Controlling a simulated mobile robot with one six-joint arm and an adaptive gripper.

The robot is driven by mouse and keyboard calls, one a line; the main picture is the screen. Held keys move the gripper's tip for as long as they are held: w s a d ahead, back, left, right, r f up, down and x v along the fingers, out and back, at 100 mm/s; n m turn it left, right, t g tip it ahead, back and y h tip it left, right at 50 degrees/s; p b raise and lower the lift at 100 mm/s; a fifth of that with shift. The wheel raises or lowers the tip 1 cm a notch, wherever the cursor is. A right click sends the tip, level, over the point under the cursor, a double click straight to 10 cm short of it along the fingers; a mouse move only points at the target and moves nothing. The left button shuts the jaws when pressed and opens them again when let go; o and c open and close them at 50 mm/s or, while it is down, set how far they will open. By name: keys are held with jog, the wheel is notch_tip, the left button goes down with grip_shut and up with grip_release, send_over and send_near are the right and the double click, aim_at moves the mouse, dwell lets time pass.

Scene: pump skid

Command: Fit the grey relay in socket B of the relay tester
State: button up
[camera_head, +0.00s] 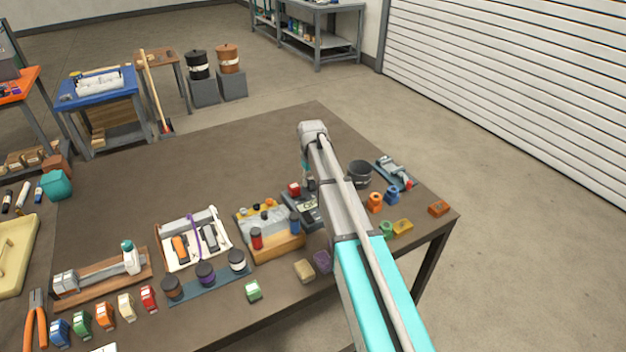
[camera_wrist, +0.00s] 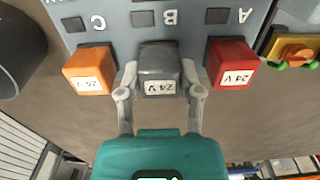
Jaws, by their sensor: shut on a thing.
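In the wrist view my gripper (camera_wrist: 159,78) is shut on the grey relay (camera_wrist: 158,66), whose white label reads 24 V. The grey relay is at the middle position of the relay tester (camera_wrist: 118,22), in line with the letter B. I cannot tell whether it is seated in socket B or just above it. An orange relay (camera_wrist: 89,72) stands at C and a red relay (camera_wrist: 231,64) at A, one on each side. In the head view the tester (camera_head: 310,216) is partly behind my arm, and the grey relay is hidden.
A dark round cup (camera_head: 359,174) stands right of my arm and shows in the wrist view (camera_wrist: 18,50). A tray with bottles (camera_head: 277,246) is left of the tester. Orange and blue parts (camera_head: 375,202) lie right of the arm. The table's far part is clear.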

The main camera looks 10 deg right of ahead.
jog(key=shift+f, duration=0.3)
jog(key=o, duration=1.1)
jog(key=shift+s+r, duration=0.1)
jog(key=shift+r, duration=0.1)
